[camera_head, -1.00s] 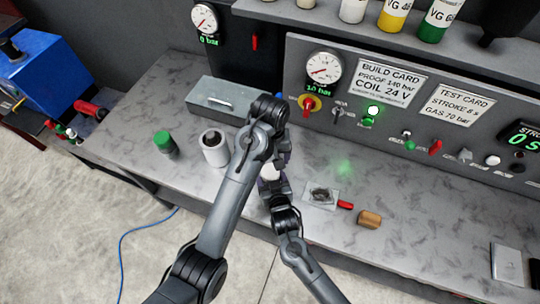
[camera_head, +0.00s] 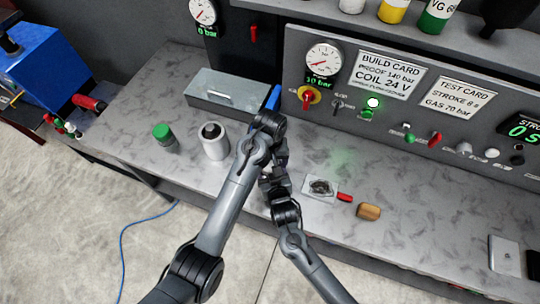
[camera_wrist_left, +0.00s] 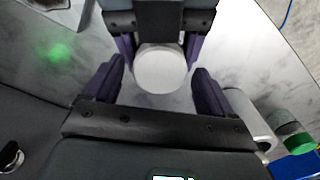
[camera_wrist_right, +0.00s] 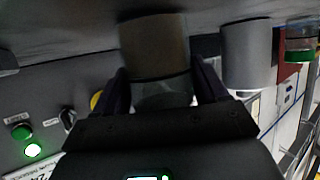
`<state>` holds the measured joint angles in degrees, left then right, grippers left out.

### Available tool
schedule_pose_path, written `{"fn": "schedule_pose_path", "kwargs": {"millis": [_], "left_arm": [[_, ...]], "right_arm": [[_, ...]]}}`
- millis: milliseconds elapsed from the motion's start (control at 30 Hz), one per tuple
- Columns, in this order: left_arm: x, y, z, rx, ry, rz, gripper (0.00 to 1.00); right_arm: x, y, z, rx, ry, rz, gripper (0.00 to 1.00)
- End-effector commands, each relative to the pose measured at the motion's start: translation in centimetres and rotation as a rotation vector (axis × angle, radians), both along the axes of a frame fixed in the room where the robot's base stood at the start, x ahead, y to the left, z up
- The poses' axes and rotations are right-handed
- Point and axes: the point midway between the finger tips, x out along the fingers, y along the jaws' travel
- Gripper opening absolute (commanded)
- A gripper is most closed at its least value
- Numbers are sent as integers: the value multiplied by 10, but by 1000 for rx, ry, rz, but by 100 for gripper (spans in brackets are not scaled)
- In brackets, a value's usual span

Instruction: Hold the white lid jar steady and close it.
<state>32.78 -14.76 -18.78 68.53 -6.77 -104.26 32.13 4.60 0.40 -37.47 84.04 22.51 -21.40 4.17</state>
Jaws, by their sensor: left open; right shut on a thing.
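The jar's round white lid (camera_wrist_left: 160,68) faces my left wrist camera. My left gripper (camera_wrist_left: 156,88) is open, with its dark purple fingers on either side of the lid and apart from it. My right gripper (camera_wrist_right: 163,92) is shut on the jar. In the right wrist view the jar's brownish body (camera_wrist_right: 155,46) shows towards the bench, with a clearer part between the fingers. In the head view my arms hide most of the jar. I cannot tell whether the lid is fully seated.
A green-capped jar (camera_head: 164,137) and a grey-white cylinder (camera_head: 214,142) stand left of my arms on the marbled bench. A metal box (camera_head: 226,93) lies behind. A small tray (camera_head: 320,190) with a red-handled item and a tan block (camera_head: 369,211) lie right. The control panel borders the back.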

Motion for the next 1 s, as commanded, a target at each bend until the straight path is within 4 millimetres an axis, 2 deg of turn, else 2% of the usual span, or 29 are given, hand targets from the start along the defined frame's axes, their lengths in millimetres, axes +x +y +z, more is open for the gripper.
{"fn": "schedule_pose_path", "kwargs": {"millis": [367,767,933,1000], "left_arm": [[0,0,-4,-1,-1,1,85],[0,0,-4,-1,-1,1,27],[0,0,-4,-1,0,-5,26],[0,0,-4,-1,0,-60,26]], "right_arm": [[0,0,0,0,0,0,0],[0,0,0,0,0,0,0],[0,0,0,0,0,0,0],[0,0,0,0,0,0,0]]}}
